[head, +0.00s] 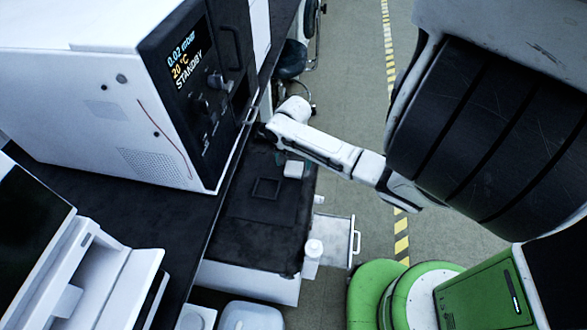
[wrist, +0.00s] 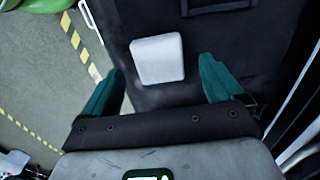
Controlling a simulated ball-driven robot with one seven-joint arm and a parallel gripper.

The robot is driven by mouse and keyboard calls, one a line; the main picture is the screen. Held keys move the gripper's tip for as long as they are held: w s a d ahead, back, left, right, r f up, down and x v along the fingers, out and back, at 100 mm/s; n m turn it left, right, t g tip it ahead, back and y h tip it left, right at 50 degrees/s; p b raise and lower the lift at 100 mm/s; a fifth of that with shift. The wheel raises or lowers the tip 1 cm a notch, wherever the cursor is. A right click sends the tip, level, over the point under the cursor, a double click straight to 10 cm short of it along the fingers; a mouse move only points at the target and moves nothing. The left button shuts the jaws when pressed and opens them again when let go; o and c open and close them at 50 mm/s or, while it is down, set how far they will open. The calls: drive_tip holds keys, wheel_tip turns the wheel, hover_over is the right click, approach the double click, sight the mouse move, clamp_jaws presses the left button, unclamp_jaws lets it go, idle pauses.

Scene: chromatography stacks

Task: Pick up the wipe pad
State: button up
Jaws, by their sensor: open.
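The wipe pad (wrist: 158,60) is a white, rounded square lying flat on a black surface (wrist: 215,50). In the wrist view it sits ahead of and between the two green fingertips. It also shows in the head view (head: 294,169), small and white, near the right edge of the black top (head: 260,225). My gripper (wrist: 165,80) is open and empty, with the fingers apart on either side of the pad's near end. In the head view most of my gripper is hidden behind my arm; a bit of green shows beside the pad.
A dark square frame (head: 266,189) lies on the black top near the pad. A white instrument (head: 110,100) with a dark control panel stands at the upper left. A white bottle (head: 313,252) is by the front right corner. An open drawer-like white part (head: 335,238) juts out at right.

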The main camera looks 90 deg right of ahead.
drive_tip(key=shift+f, duration=1.25)
drive_tip(key=shift+c, duration=0.3)
drive_tip(key=c, duration=1.2)
drive_tip(key=shift+o, duration=0.2)
drive_tip(key=shift+r, duration=0.1)
drive_tip(key=shift+r, duration=0.6)
drive_tip(key=s+a+r+b, duration=0.1)
drive_tip(key=s+a+r, duration=0.4)
drive_tip(key=s+r, duration=0.6)
drive_tip(key=shift+s+r, duration=0.3)
drive_tip(key=shift+s, duration=0.75)
drive_tip(key=shift+a, duration=0.1)
